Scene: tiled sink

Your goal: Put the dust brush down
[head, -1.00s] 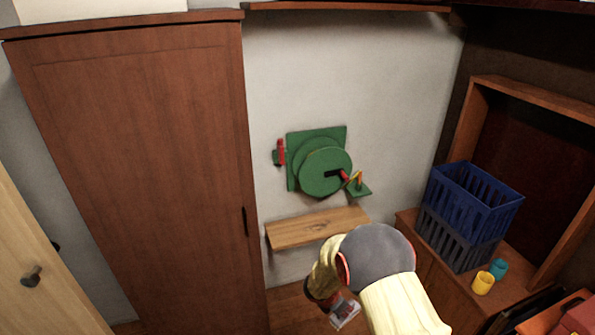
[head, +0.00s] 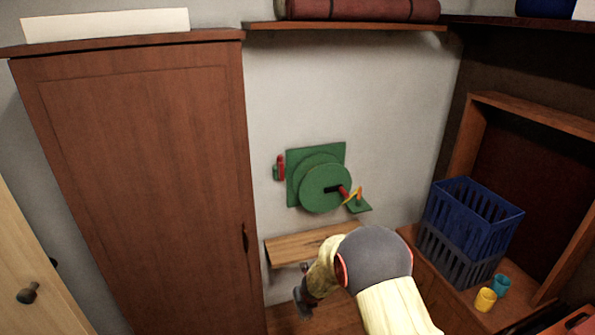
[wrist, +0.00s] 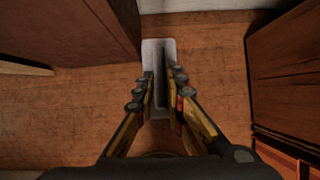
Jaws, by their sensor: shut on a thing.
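The dust brush (wrist: 152,52) shows in the wrist view as a pale grey, flat piece with a darker strip along it. It sticks out past the fingertips of my gripper (wrist: 162,78), which is shut on it. The brush is held over a brown wooden floor; its height above the floor is hard to tell. In the head view my gripper (head: 304,300) points down below the wooden wall shelf, and the brush cannot be made out there.
A tall brown cabinet (head: 140,170) stands left. A small wooden shelf (head: 300,247) is on the wall under a green round device (head: 325,185). A blue crate (head: 470,210) and yellow cup (head: 485,300) sit on a low cabinet right. The floor (wrist: 60,120) below is clear.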

